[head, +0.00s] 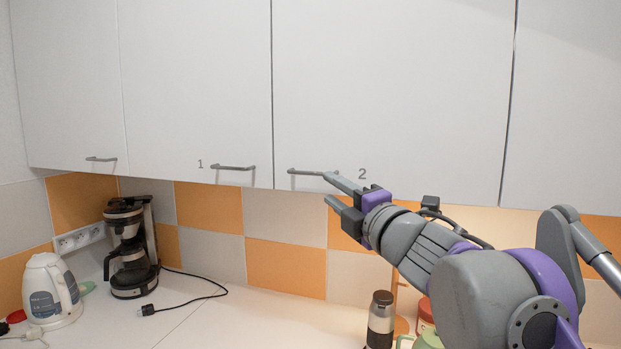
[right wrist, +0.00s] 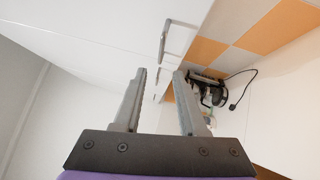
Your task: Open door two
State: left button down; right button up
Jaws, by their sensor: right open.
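Door two (head: 400,90) is a wide white upper cabinet door marked with a "2" near its lower edge. It is shut, flush with its neighbours. Its grey bar handle (head: 305,172) is at the lower left corner, and its right end lies close to or behind my upper fingertip. My right gripper (head: 327,188) is open and empty, pointing left, just below and right of the handle. In the right wrist view the two fingers (right wrist: 160,72) are apart, and a bar handle (right wrist: 163,47) shows above the tips, not between them. My left gripper is not in view.
Door one (head: 195,90), shut, has its own handle (head: 233,168) just left. Below, the counter holds a coffee maker (head: 130,250), a white kettle (head: 48,290) and a dark-topped grinder (head: 380,320). The counter's middle is mostly clear, apart from a black cord (head: 200,298).

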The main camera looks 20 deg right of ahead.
aim_at(309, 174)
jog(key=p+x, duration=0.1)
jog(key=x, duration=0.8)
jog(key=shift+w, duration=0.15)
jog(key=shift+c, duration=0.3)
grip_shut()
dwell(0.8)
